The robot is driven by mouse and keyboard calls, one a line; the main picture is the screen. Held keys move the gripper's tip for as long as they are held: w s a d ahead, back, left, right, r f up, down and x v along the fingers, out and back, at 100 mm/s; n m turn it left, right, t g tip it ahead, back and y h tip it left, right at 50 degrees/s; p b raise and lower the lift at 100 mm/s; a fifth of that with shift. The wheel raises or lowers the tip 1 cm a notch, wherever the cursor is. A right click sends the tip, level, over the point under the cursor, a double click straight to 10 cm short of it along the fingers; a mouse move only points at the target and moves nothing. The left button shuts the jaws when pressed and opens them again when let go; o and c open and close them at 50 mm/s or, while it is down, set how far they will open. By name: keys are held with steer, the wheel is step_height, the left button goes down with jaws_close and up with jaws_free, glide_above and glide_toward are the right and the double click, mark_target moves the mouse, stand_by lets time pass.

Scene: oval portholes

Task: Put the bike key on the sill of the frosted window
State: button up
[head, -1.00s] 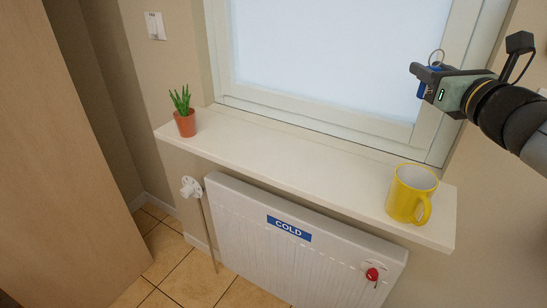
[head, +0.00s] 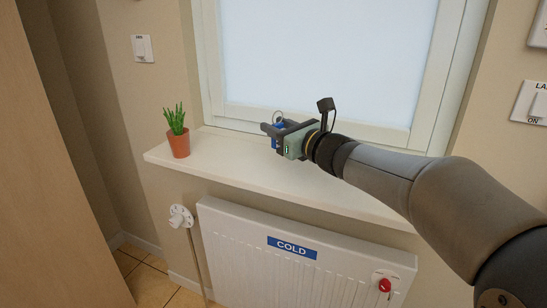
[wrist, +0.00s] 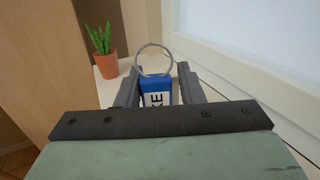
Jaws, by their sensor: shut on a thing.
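My gripper (head: 271,135) is shut on the bike key, a blue tag (head: 277,140) with a metal ring on top. In the wrist view the blue tag (wrist: 157,89) sits between the two fingers, with a white label reading "KE" in part and its ring upright. In the head view the gripper appears over the middle of the white sill (head: 225,166); how high it is above the sill is hard to tell. The frosted window (head: 320,60) is behind it.
A potted plant (head: 178,140) stands at the sill's left end. Clear sill shows between it and my gripper. My arm hides the sill's right end. A radiator (head: 240,230) labelled COLD is below. A light switch (head: 142,48) is on the left wall.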

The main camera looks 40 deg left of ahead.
steer(key=shift+f, duration=2.8)
steer(key=shift+f+b, duration=0.25)
steer(key=shift+b, duration=0.2)
steer(key=o, duration=1)
steer(key=shift+r, duration=0.1)
steer(key=shift+c, duration=0.2)
steer(key=shift+r+p, duration=0.25)
steer(key=shift+p, duration=0.2)
steer(key=b+v, duration=0.2)
steer(key=v, duration=1)
steer(key=shift+f, duration=0.15)
